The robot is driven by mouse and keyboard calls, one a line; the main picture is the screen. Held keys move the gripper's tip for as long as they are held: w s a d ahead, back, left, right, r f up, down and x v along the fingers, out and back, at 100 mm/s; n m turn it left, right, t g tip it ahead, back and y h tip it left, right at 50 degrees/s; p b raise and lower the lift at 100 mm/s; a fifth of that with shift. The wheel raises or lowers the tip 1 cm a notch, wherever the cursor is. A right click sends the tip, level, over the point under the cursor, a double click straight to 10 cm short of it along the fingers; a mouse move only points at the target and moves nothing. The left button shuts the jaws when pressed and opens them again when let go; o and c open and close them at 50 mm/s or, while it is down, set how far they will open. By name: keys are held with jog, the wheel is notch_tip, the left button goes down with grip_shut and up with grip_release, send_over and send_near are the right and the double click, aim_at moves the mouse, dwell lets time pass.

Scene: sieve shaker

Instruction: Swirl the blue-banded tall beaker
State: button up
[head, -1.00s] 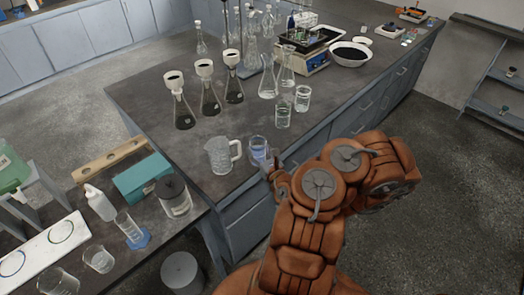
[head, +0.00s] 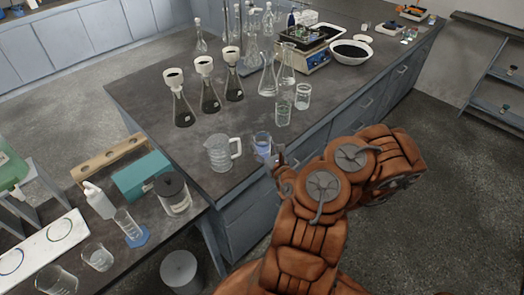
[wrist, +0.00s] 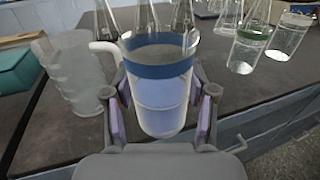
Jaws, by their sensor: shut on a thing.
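The blue-banded tall beaker (wrist: 160,90) is clear glass with a blue band near its rim and pale bluish liquid inside. It is between the two fingers of my gripper (wrist: 160,115), which is shut on it. In the head view the beaker (head: 262,143) is at the front edge of the dark bench, just right of the glass jug. My gripper (head: 275,158) shows small there, partly hidden by my arm. Whether the beaker's base touches the bench is hard to tell.
A glass jug with a handle (head: 218,152) stands close on the left. A green-banded beaker (head: 283,111) and another beaker (head: 303,96) stand further back right. Several funnel-topped flasks (head: 208,92) stand behind. The bench's front edge (head: 330,140) runs beside my arm.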

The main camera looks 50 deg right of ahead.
jog(key=shift+w+a, duration=0.35)
jog(key=shift+w, duration=0.3)
jog(key=shift+w+a, duration=0.35)
jog(key=shift+w, duration=0.25)
jog(key=shift+s+p, duration=0.65)
jog(key=shift+s, duration=0.3)
jog(key=shift+d+v, duration=0.25)
jog(key=shift+v, duration=0.95)
